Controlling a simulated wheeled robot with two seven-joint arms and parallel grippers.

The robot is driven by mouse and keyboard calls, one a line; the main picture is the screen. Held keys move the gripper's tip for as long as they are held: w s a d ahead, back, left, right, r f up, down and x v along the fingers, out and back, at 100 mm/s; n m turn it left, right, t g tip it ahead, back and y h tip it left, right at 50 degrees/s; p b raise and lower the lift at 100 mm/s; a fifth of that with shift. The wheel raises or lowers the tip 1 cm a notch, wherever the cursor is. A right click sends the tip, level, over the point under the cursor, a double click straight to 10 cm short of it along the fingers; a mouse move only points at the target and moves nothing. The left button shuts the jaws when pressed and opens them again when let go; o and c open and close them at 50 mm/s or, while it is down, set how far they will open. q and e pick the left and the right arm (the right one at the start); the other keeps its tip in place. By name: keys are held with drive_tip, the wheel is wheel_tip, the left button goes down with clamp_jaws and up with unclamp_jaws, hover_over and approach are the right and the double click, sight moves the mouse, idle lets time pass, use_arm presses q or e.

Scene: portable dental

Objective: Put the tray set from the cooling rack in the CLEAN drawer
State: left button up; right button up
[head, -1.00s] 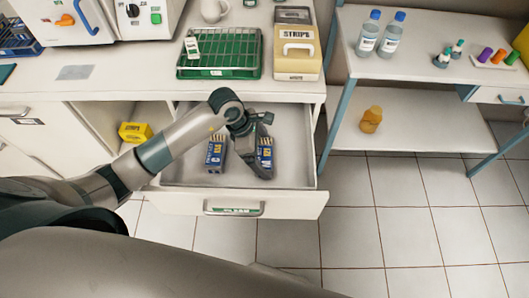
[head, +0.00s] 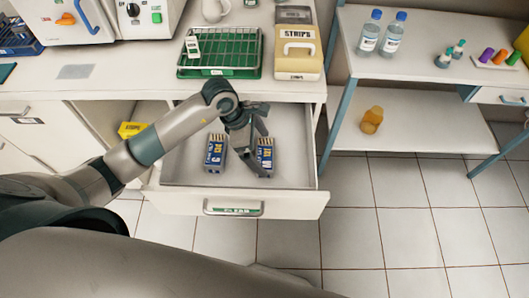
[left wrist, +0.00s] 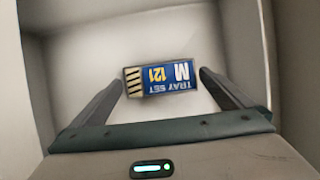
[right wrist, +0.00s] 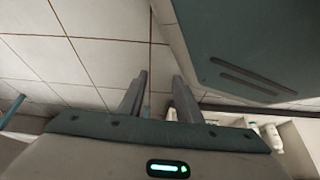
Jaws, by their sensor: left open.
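Two blue tray sets lie in the open CLEAN drawer (head: 262,205), a left one (head: 216,152) and a right one (head: 265,155). My left gripper (head: 257,148) is open and empty above the right one.
A STRIPS box (head: 297,62) stands right of the rack on the counter. A yellow box (head: 132,130) sits in an opening left of the drawer. A side shelf unit (head: 420,120) with bottles stands at the right. The tiled floor before it is clear.

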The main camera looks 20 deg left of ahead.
use_arm(q)
drive_tip(key=b+v, duration=0.1)
drive_tip(key=v, duration=0.8)
use_arm(e)
drive_tip(key=w+a+r+t, duration=0.1)
drive_tip(key=w+a+r, duration=0.1)
drive_tip(key=w, duration=0.3)
drive_tip(key=shift+w+a+r+t, duration=0.25)
drive_tip(key=shift+w+a+t, duration=0.05)
use_arm(q)
drive_tip(key=shift+f, duration=0.1)
use_arm(e)
drive_tip(key=shift+s+d, duration=0.1)
drive_tip(key=shift+s, duration=0.05)
